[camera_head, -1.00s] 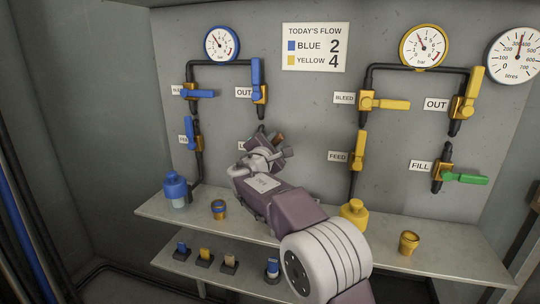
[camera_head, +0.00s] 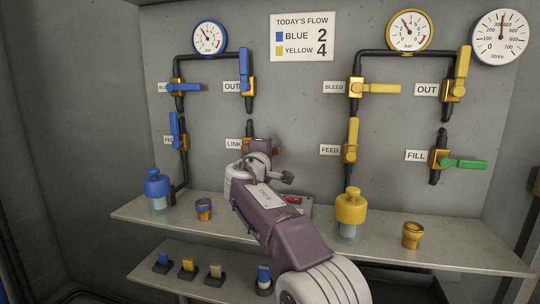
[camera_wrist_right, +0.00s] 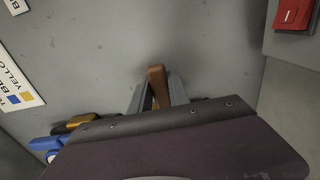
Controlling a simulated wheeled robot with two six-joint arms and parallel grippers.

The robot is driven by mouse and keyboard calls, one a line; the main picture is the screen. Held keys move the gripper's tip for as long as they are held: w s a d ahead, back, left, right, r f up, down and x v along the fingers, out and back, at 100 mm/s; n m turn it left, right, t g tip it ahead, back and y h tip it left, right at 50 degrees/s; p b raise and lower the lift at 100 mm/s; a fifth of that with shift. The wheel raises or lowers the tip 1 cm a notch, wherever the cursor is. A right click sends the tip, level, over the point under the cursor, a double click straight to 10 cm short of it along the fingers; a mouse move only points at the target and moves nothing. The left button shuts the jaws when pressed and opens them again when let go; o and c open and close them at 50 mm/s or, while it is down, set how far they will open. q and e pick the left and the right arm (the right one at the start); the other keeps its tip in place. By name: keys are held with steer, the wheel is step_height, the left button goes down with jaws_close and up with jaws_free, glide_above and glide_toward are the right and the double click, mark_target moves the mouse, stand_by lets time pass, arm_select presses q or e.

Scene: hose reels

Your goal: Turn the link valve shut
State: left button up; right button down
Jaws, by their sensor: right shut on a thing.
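The link valve (camera_head: 249,129) is on the back wall beside its LINK label, with its brass body partly behind my right gripper. Its brown handle (camera_head: 262,143) shows at the gripper's tip. In the right wrist view the brown handle (camera_wrist_right: 157,76) stands between the two grey fingers. My right gripper (camera_head: 262,155) is shut on this handle. The handle's exact angle is hard to tell because the gripper covers much of it. My left gripper is not in view.
Blue (camera_head: 171,88) and yellow (camera_head: 382,88) valve handles flank the link valve. The shelf below holds a blue bottle (camera_head: 157,187), a yellow bottle (camera_head: 350,208), brass cups (camera_head: 412,236) and a red-topped box (camera_head: 292,199) beside my arm. A lower shelf holds small coloured items.

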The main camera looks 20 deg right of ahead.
steer(key=shift+f, duration=0.2)
stand_by(0.4)
steer(key=c, duration=1.2)
jaws_free()
steer(key=shift+c, duration=0.2)
steer(key=v, duration=0.9)
steer(key=shift+b, duration=0.4)
